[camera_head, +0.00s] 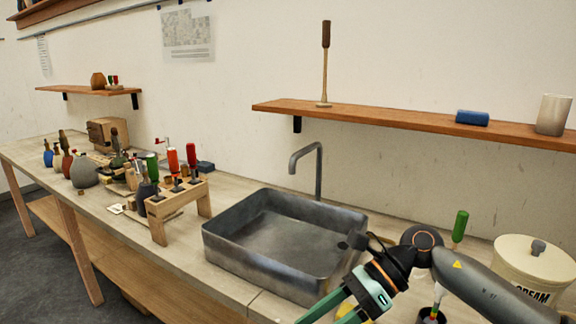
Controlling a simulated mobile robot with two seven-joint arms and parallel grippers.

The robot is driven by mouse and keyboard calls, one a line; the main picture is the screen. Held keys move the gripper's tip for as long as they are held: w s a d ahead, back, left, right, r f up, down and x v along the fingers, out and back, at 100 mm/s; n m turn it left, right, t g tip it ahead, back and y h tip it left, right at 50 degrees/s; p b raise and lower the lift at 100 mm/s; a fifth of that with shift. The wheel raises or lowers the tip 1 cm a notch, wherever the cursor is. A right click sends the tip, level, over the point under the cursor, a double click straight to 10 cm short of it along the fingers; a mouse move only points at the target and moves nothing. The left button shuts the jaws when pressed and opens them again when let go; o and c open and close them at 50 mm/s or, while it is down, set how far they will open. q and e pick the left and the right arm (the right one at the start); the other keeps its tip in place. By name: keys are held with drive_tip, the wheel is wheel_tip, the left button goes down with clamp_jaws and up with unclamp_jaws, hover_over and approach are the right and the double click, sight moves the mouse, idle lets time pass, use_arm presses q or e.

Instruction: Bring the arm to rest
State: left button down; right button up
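My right arm comes in from the lower right, over the front of the counter near the sink (222,238). My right gripper (326,314) points down and left in front of the sink's right end. Its two green fingers stand apart, with nothing visible between them; the tips reach the bottom edge of the picture. My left arm and gripper are not in view.
A cream-coloured lidded pot (510,262), a green-handled tool (460,226) and a small dark cup (431,315) stand close around my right arm. A faucet (318,165) rises behind the sink. A wooden tool rack (190,204) and several bottles stand left.

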drive_tip(key=s+a+r+m+t+y, duration=0.1)
drive_tip(key=s+a+m+y, duration=0.1)
drive_tip(key=a+m+y, duration=0.55)
drive_tip(key=w+d+f+m+t+h, duration=0.3)
drive_tip(key=d+f+m+t, duration=0.25)
drive_tip(key=m+t, duration=0.65)
drive_tip(key=w+d+f+m+t+h, duration=0.2)
drive_tip(key=d+f+m+t+h, duration=0.35)
drive_tip(key=m, duration=1.15)
drive_tip(key=s+d+f+m+g+h, duration=0.2)
drive_tip(key=s+f+m, duration=0.5)
drive_tip(key=f, duration=0.5)
drive_tip(key=s+d+f+m+g+h, duration=0.3)
drive_tip(key=s+d+f+m+h, duration=0.2)
drive_tip(key=s+f, duration=0.5)
wheel_tip(320, 180, down, 3)
drive_tip(key=d+m, duration=0.2)
drive_tip(key=m, duration=0.1)
drive_tip(key=shift+s+d+r+h, duration=0.2)
drive_tip(key=shift+s+h, duration=0.1)
drive_tip(key=shift+s, duration=0.1)
drive_tip(key=shift+g, duration=0.25)
